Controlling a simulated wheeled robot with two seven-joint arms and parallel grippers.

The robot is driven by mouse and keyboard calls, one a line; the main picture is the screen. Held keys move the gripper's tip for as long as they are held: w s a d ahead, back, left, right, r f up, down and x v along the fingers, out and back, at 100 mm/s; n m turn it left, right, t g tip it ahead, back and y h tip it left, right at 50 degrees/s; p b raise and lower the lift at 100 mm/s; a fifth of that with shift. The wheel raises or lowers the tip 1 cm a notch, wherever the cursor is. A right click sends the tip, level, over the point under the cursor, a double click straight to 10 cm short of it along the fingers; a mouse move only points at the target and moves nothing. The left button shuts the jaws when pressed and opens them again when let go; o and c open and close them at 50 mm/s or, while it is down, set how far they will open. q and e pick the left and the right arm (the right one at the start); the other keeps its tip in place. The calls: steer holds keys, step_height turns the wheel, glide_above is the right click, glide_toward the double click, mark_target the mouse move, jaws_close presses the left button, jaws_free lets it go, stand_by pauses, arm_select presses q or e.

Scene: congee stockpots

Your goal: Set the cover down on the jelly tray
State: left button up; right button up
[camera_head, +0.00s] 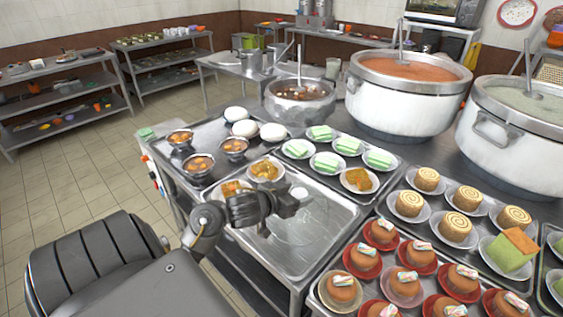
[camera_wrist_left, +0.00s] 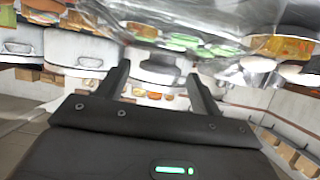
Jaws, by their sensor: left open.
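The jelly tray (camera_head: 335,262) is a metal tray on the counter. Plates of green cakes (camera_head: 325,161) and amber jelly pieces (camera_head: 357,179) stand toward its back and left. A clear, faint cover (camera_head: 305,222) seems to lie over its front part, with a pale round knob (camera_head: 299,193); its outline is hard to see, and I cannot tell whether it rests flat. My left gripper (camera_head: 292,204) is beside the knob, low over the tray. In the left wrist view its fingers (camera_wrist_left: 160,82) are apart with nothing visibly held between them. My right gripper is out of view.
Round cakes on red plates (camera_head: 365,257) and swirl-topped cakes (camera_head: 409,204) fill the trays to the right. Large stockpots (camera_head: 400,105) stand behind. Bowls (camera_head: 199,164) and white buns (camera_head: 245,128) sit at the back left. Open floor lies to the left.

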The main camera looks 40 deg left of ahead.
arm_select(q)
steer(key=p+v, duration=0.3)
steer(key=v, duration=0.7)
steer(key=shift+d, duration=0.1)
